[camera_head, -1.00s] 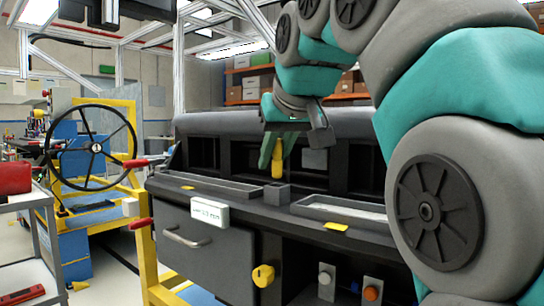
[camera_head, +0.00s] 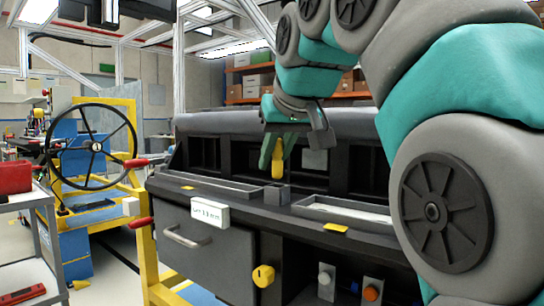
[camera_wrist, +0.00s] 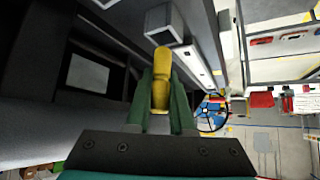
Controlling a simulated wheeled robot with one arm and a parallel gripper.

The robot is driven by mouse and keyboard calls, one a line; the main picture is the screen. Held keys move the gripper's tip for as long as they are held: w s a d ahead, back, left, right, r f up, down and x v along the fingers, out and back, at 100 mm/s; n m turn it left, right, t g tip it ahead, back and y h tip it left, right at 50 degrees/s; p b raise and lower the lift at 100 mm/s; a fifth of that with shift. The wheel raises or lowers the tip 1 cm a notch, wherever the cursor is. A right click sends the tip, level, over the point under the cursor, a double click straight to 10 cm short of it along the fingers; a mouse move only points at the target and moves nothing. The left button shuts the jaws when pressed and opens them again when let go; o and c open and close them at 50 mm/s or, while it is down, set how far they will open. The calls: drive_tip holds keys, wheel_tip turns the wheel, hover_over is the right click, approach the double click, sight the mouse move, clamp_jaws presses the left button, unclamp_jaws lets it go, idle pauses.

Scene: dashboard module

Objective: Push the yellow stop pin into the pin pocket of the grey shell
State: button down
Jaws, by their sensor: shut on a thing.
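The yellow stop pin (camera_head: 278,160) is in my gripper (camera_head: 271,152), whose green fingers are shut on it. In the head view the pin hangs upright just above the dark square pin pocket (camera_head: 277,194) on the dashboard ledge. In the wrist view the pin (camera_wrist: 161,75) sits between the green fingers (camera_wrist: 160,95) and points toward the grey block of the pocket (camera_wrist: 163,24). A gap shows between pin tip and block. The inside of the pocket is hidden. The grey shell (camera_head: 205,240) is the large dashboard body below.
Long shallow trays (camera_head: 342,212) lie on the ledge at either side of the pocket. A white label block (camera_head: 209,213) and a yellow knob (camera_head: 263,276) are on the front. A black steering wheel (camera_head: 93,146) stands at left. Open dark recesses lie behind the pin.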

sight(279, 163)
drive_tip(key=shift+f+b, duration=1.25)
drive_tip(key=shift+f, duration=0.6)
drive_tip(key=c, duration=0.7)
unclamp_jaws()
drive_tip(key=v, duration=0.6)
drive_tip(key=shift+s+r, duration=0.1)
drive_tip(key=shift+r, duration=0.15)
drive_tip(key=shift+s+d+r+p, duration=0.3)
drive_tip(key=shift+s+r, duration=0.1)
drive_tip(key=shift+s, duration=0.1)
drive_tip(key=shift+a, duration=0.1)
